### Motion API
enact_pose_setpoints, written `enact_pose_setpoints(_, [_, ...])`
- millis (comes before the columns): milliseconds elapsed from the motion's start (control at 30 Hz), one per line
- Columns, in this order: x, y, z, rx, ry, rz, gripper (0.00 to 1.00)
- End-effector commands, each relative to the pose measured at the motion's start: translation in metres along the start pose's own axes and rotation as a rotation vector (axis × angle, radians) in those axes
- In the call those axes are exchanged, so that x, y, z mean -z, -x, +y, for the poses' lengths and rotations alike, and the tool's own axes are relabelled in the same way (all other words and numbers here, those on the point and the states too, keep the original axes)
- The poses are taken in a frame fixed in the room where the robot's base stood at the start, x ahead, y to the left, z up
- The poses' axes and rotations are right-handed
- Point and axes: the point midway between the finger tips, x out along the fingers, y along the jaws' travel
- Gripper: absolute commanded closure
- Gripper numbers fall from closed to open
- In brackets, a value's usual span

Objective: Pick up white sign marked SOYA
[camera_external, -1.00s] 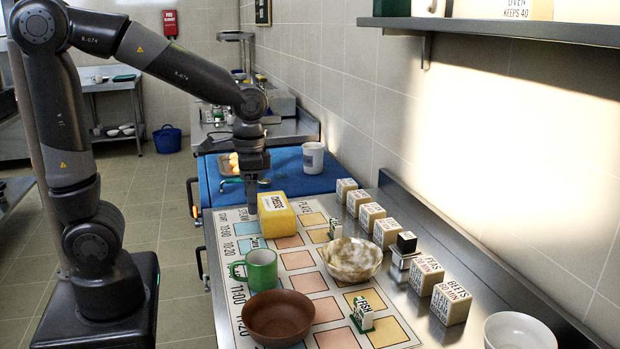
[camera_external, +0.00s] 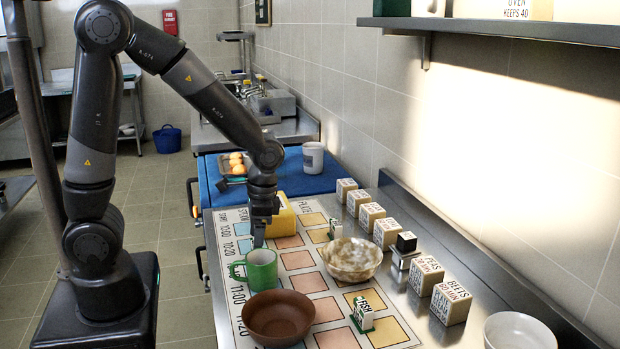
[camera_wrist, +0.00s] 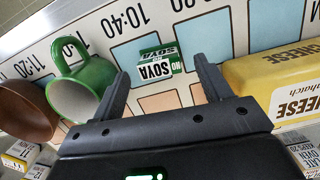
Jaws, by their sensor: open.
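My gripper (camera_wrist: 163,72) is open, with one finger on either side of the sign in the picture; nothing is held. I cannot tell how far above the sign the fingertips are. In the external view my gripper (camera_external: 260,238) points down over the board between the green mug and the yellow block, and hides the sign.
The green mug (camera_external: 262,268) stands close to the gripper, as does the yellow CHEESE block (camera_external: 287,218), also in the wrist view (camera_wrist: 250,80). A brown bowl (camera_external: 277,318), a speckled bowl (camera_external: 352,260) and a FISH sign (camera_external: 363,315) are on or beside the board (camera_external: 310,262).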

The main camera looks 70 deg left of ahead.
Motion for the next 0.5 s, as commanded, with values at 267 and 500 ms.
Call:
enact_pose_setpoints(267, [-0.001, -0.03, 0.0, 0.0, 0.0, -0.001, 0.29])
enact_pose_setpoints(500, [-0.001, -0.03, 0.0, 0.0, 0.0, 0.0, 0.32])
